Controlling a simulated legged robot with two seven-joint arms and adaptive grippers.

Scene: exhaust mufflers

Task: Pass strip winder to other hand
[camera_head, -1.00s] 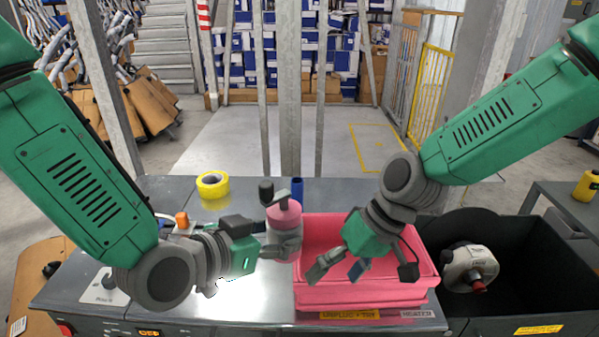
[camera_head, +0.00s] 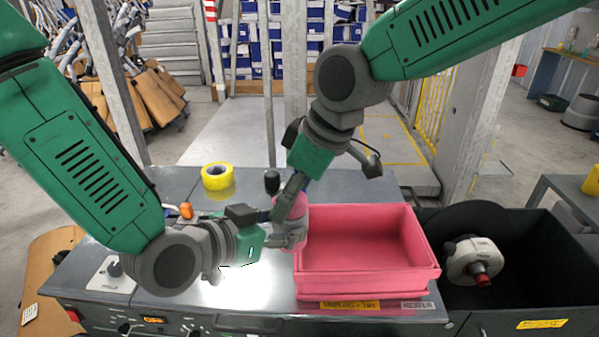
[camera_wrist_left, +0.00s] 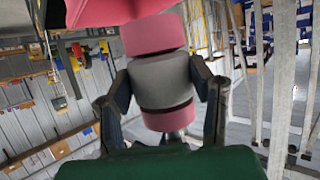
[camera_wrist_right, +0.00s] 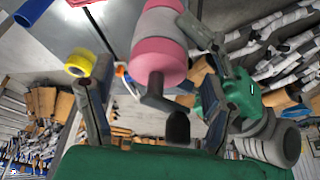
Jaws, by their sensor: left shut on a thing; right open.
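The strip winder (camera_head: 299,208), a pink and grey cylinder with a dark crank knob, is held upright above the grey bench, left of the pink tray. My left gripper (camera_head: 283,240) is shut on its grey middle; the left wrist view shows the winder (camera_wrist_left: 161,80) between both fingers. My right gripper (camera_head: 287,196) reaches down from above at the winder's pink top. In the right wrist view its fingers are spread, with the winder's pink end (camera_wrist_right: 158,60) and knob between them. I cannot tell whether they touch it.
The pink tray (camera_head: 425,240) stands empty to the right of the winder. A black bin (camera_head: 540,275) beyond it holds a light grey device (camera_head: 472,262) with a red tip. A yellow tape roll (camera_head: 216,178) lies on the bench (camera_head: 180,186) behind my left gripper.

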